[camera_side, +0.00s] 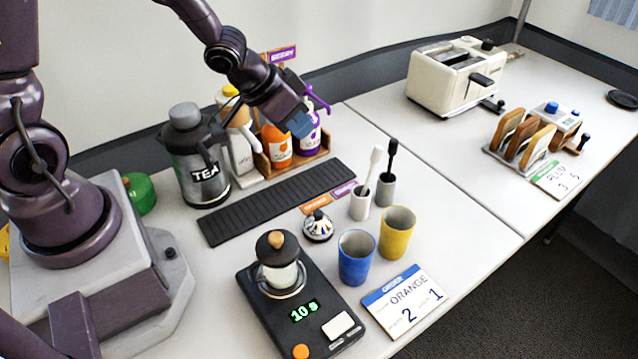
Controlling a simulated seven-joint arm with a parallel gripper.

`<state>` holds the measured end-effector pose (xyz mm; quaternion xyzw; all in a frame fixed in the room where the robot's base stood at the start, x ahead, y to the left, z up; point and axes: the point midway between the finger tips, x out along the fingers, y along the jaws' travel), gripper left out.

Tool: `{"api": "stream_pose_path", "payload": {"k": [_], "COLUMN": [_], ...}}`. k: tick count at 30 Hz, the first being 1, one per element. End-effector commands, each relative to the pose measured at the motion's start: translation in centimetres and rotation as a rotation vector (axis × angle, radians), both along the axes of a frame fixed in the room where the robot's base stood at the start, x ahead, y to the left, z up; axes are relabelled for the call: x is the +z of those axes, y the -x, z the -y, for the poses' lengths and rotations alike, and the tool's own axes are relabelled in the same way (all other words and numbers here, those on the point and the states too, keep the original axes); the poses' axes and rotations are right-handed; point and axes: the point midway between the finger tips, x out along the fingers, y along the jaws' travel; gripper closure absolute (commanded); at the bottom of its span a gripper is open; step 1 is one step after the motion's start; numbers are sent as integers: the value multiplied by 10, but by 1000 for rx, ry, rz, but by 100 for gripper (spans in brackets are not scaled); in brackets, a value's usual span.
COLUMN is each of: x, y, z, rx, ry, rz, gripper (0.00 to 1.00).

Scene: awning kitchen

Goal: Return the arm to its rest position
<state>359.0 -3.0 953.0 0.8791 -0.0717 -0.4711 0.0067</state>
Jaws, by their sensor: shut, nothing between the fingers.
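My arm is purple-brown and reaches in from the upper left in the side view. My gripper (303,124) is at its lower right end, with blue parts near the tip. It hangs over the wooden bottle rack (312,155), in front of the orange bottle (276,147) and the purple-labelled bottle (306,140). The fingers look closed and nothing shows between them. I cannot tell whether the gripper touches a bottle.
A TEA flask (194,160) and a white dispenser (240,150) stand left of the rack. A black drip mat (275,203), blue cup (356,258), yellow cup (397,232) and scale (300,315) lie in front. A toaster (455,78) stands at back right.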

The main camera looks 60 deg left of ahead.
Motion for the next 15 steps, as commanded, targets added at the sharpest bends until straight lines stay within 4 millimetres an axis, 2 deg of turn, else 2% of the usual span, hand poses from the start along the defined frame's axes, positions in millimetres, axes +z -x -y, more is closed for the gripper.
{"api": "stream_pose_path", "payload": {"k": [1, 5, 7, 12, 15], "x": [22, 69, 92, 138, 155], "y": [3, 22, 37, 86, 115], "z": [-9, -29, -34, -32, -24], "rx": [27, 110, 149, 204, 195], "ry": [-81, -221, -261, -258, -209], "rz": [18, 19, 11, -25, -50], "gripper": [100, 100, 100, 100, 100]}}
